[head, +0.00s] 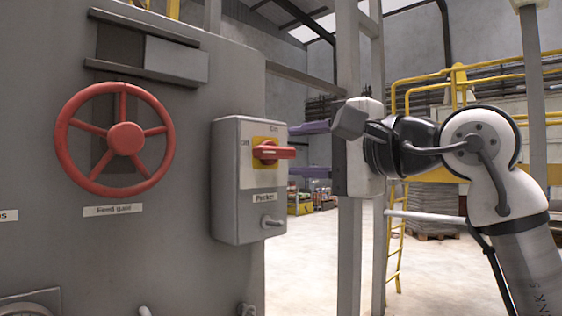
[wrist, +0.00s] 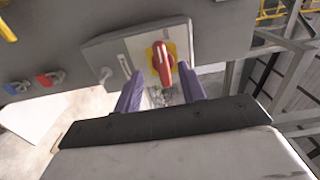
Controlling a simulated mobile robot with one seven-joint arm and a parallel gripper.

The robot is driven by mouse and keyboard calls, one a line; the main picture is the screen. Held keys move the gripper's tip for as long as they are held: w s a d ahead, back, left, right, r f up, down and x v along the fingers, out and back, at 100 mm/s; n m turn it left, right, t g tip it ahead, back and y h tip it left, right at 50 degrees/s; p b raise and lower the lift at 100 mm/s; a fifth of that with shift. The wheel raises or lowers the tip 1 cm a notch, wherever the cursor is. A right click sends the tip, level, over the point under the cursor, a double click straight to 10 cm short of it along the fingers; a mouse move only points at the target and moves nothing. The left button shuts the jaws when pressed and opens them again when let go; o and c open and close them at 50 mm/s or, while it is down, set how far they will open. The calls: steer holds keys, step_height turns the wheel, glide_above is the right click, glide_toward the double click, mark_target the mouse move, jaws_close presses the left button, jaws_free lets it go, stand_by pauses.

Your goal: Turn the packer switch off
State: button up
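The packer switch (head: 272,151) has a red handle on a yellow plate, on a grey box marked "Packer" (head: 250,205). The handle lies level; an "On" mark is above it and a partly legible mark is to its left. My gripper (head: 297,150) is right of the box, its purple fingers spread one above the other at about handle height. In the wrist view the red handle (wrist: 163,62) shows beyond and between the open fingertips (wrist: 160,72), with nothing between the fingers. Touch is not visible. The left ends of the fingers meet the box edge in the head view.
A red handwheel (head: 125,138) marked "Feed gate" is on the grey panel to the left. A grey knob (head: 272,221) sits low on the box. A grey post (head: 350,235) stands behind my gripper. Blue (wrist: 18,87) and red (wrist: 45,79) handles show in the wrist view.

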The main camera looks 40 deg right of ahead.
steer(key=s+b, duration=0.1)
steer(key=s, duration=0.6)
steer(key=shift+d, duration=0.35)
steer(key=shift+s+d, duration=0.1)
steer(key=shift+s, duration=0.05)
